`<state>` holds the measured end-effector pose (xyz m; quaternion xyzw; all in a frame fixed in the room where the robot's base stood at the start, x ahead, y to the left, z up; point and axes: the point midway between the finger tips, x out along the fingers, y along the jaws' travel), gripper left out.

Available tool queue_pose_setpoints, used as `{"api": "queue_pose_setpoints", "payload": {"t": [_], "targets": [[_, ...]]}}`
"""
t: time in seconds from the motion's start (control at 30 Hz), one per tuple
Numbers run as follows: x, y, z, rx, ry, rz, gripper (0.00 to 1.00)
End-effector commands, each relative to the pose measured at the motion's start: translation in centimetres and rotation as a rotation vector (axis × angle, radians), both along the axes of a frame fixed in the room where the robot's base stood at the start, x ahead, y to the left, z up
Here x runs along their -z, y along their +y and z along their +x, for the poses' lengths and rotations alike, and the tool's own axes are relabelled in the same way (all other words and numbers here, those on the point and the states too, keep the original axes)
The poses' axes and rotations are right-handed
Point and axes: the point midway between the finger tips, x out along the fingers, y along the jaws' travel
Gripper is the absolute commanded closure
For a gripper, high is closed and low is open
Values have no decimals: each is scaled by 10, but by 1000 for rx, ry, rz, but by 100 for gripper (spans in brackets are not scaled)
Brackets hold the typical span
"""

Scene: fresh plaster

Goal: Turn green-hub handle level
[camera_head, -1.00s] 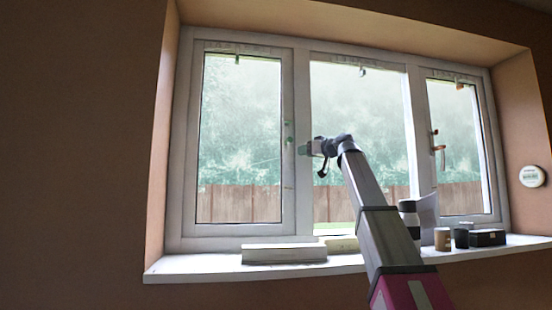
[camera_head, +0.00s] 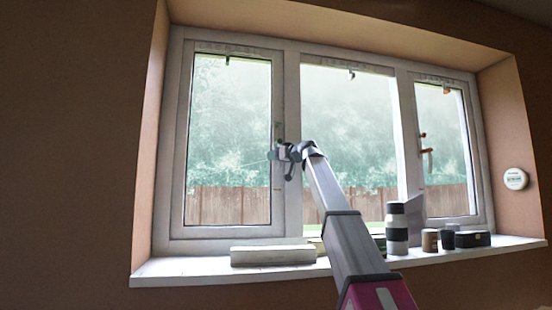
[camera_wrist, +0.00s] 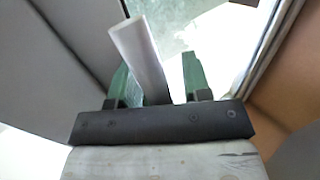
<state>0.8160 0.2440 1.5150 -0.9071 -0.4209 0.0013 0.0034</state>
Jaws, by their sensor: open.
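The green-hub handle sits on the right side of the left window sash, and my gripper (camera_head: 274,156) largely hides it in the head view. In the wrist view a pale handle bar (camera_wrist: 135,42) runs between the two green fingers of my gripper (camera_wrist: 157,68). The fingers stand apart on either side of the bar, with a gap visible on the right side. The hub itself is not clear in either view.
A second, orange-brown handle (camera_head: 427,160) is on the right sash. The sill (camera_head: 190,270) holds a white box (camera_head: 273,255), a black-and-white bottle (camera_head: 397,228), small cups (camera_head: 430,240) and a dark box (camera_head: 473,239). A round white device (camera_head: 515,179) is on the right wall.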

Motion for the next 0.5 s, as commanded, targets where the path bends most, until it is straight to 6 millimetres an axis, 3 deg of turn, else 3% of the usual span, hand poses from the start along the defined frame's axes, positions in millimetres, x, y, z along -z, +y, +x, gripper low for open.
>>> {"api": "queue_pose_setpoints", "payload": {"t": [0.17, 0.3, 0.5], "targets": [[0, 0, 0, 0, 0, 0, 56], [0, 0, 0, 0, 0, 0, 98], [0, 0, 0, 0, 1, 2, 100]]}}
